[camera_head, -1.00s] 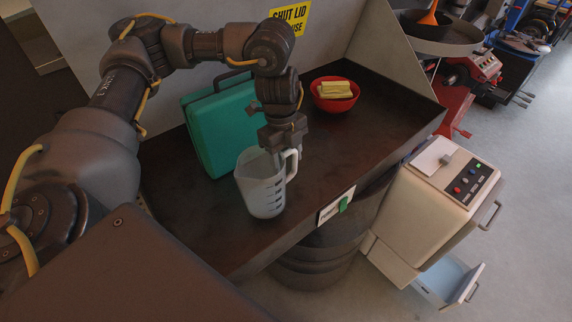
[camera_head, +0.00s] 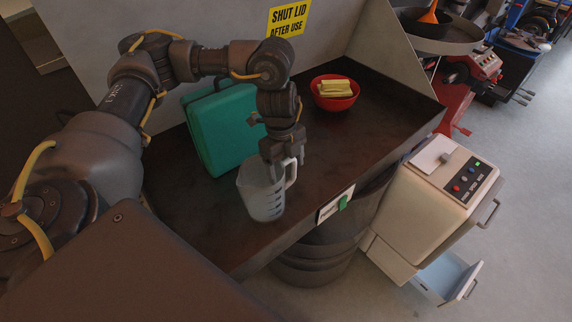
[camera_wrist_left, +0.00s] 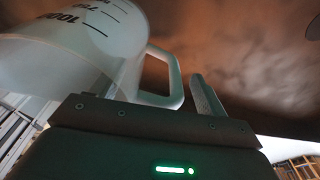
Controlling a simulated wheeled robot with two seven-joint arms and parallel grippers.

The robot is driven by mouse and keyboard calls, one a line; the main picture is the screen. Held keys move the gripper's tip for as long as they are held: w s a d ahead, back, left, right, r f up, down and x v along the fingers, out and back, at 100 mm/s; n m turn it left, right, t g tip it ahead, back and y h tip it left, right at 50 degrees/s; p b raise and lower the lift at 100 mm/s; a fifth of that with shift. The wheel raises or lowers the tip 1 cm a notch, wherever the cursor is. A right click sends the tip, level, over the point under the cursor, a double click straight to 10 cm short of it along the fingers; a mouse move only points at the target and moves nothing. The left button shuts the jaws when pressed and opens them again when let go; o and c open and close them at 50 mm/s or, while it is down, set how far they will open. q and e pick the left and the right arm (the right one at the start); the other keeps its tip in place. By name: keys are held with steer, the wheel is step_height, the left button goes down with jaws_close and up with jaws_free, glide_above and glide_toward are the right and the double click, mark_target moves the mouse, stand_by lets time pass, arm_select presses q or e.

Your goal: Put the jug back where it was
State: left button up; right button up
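The clear measuring jug (camera_head: 262,198) with dark graduation marks is upright at the front of the dark bench top, its handle to the right. My left gripper (camera_head: 281,172) points down over the jug's rim, on its handle side. In the left wrist view the jug (camera_wrist_left: 75,50) fills the left, with its handle (camera_wrist_left: 172,78) beside one visible finger (camera_wrist_left: 208,100). My right gripper is out of view.
A teal case (camera_head: 222,130) stands behind the jug. A red bowl (camera_head: 335,95) with yellow pieces is at the back right of the bench (camera_head: 370,125). A labelled plate (camera_head: 336,206) is on the front edge. A cream machine (camera_head: 432,205) stands to the right. The bench right of the jug is clear.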

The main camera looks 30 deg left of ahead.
arm_select(q)
steer(key=shift+r, duration=0.15)
step_height(320, 180, up, 12)
steer(key=a, duration=0.1)
steer(key=shift+a+b, duration=0.25)
steer(key=shift+b, duration=0.15)
steer(key=shift+w, duration=0.1)
stand_by(0.4)
